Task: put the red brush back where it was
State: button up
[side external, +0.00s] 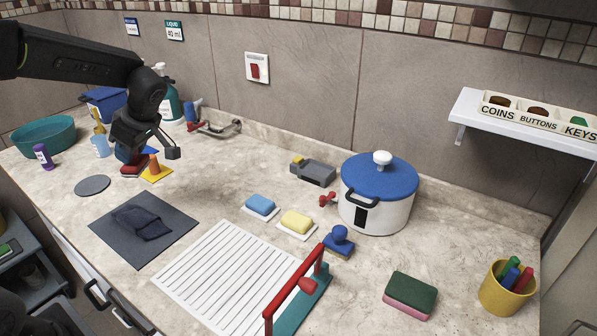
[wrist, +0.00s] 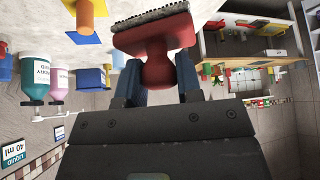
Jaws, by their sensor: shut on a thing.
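The red brush (side external: 133,170) is held in my gripper (side external: 128,157), above the counter at the back left. In the wrist view the brush (wrist: 155,38) fills the top middle. Its red knob handle sits between the two blue fingers of my gripper (wrist: 160,75), and its dark bristles face away from the palm. My gripper is shut on the knob. In the side view most of the brush is hidden by the fingers, and I cannot tell its exact height above the counter.
A grey disc (side external: 92,185) lies bare in front. A teal bowl (side external: 42,137), purple bottle (side external: 43,157) and spray bottle (side external: 168,104) are nearby.

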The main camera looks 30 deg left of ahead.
jog(key=w+d+m+t, duration=0.1)
jog(key=w+d+m, duration=0.1)
jog(key=w, duration=0.3)
jog(key=w+d+m+t, duration=0.2)
jog(key=w+m, duration=0.2)
jog(key=w, duration=0.2)
jog(key=w+d+r+m+t, duration=0.1)
jog(key=w+d+m+t, duration=0.1)
jog(key=w, duration=0.3)
jog(key=shift+w+r+m, duration=0.1)
jog(key=shift+w+m, duration=0.05)
jog(key=shift+m, duration=0.55)
jog(key=w+d+r+m+t+h, duration=0.2)
jog(key=w+d+m+t+h, duration=0.25)
jog(key=w+d+m, duration=0.7)
jog(key=shift+n+g+h, duration=0.25)
jog(key=shift+n+g, duration=0.2)
jog(key=shift+n, duration=0.2)
jog(key=shift+w+d+f, duration=1.05)
jog(key=shift+d+f, duration=0.65)
jog(key=shift+f, duration=0.05)
jog(key=shift+w+d+f, duration=1.1)
jog(key=shift+d+f, duration=0.6)
jog(key=shift+f, duration=0.05)
jog(key=shift+w+d+f, duration=1.05)
jog(key=shift+d+f, duration=0.65)
jog(key=shift+f, duration=0.05)
jog(key=shift+f, duration=0.6)
jog(key=o, duration=0.9)
